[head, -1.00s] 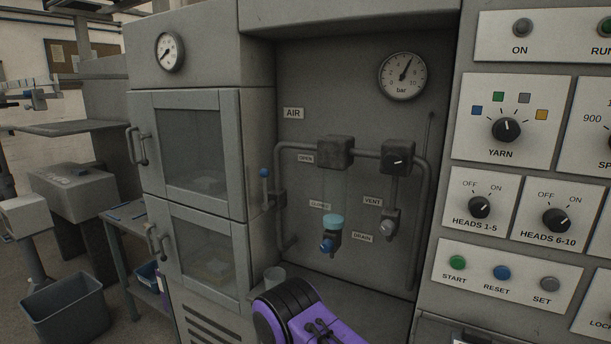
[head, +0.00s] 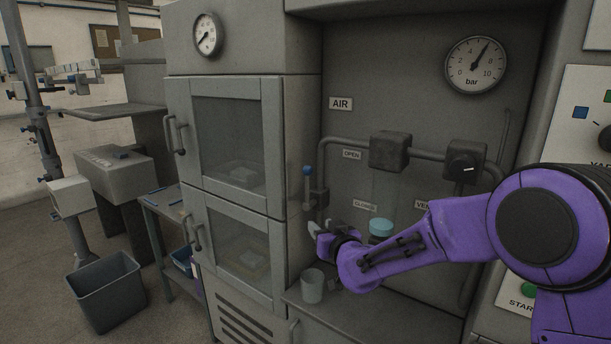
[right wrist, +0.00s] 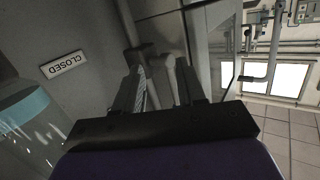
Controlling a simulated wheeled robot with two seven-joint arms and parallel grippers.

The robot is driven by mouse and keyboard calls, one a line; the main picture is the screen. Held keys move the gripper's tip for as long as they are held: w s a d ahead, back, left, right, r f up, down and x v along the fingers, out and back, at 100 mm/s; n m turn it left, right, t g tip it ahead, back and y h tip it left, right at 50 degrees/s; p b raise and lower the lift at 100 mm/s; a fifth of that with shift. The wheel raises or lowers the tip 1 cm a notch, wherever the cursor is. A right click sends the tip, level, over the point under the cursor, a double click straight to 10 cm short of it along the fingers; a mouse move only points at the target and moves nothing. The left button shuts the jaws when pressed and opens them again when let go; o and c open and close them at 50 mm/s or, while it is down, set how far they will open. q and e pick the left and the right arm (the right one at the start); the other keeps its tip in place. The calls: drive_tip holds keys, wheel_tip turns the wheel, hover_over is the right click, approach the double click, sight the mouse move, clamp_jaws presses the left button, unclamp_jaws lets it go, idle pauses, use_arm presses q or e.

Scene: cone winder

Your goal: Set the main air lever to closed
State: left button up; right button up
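The main air lever (head: 307,184) is a short upright handle with a blue knob on top, at the left side of the air recess. It stands up from a dark valve body, level with the OPEN label (head: 352,154). The CLOSED label (head: 364,206) is lower and also shows in the right wrist view (right wrist: 64,64). My right gripper (head: 314,234) is below the lever and apart from the knob. In the right wrist view its fingers (right wrist: 160,76) are spread with nothing clearly held between them. My left gripper is out of view.
A grey cup (head: 312,286) stands on the ledge below the gripper. Glass-fronted cabinet doors (head: 232,140) are just left. A pressure gauge (head: 475,65) is above.

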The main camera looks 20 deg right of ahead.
drive_tip(key=n+t, duration=0.1)
drive_tip(key=t, duration=0.1)
approach(309, 180)
drive_tip(key=w, duration=0.3)
drive_tip(key=w+p, duration=0.1)
drive_tip(key=w, duration=0.1)
drive_tip(key=w+p, duration=0.1)
drive_tip(key=w, duration=0.2)
drive_tip(key=w+p, duration=0.2)
drive_tip(key=w, duration=0.1)
drive_tip(key=shift+w+a+r, duration=0.15)
drive_tip(key=shift+a+r, duration=0.15)
drive_tip(key=shift+w+f, duration=0.1)
drive_tip(key=shift+w, duration=0.5)
clamp_jaws()
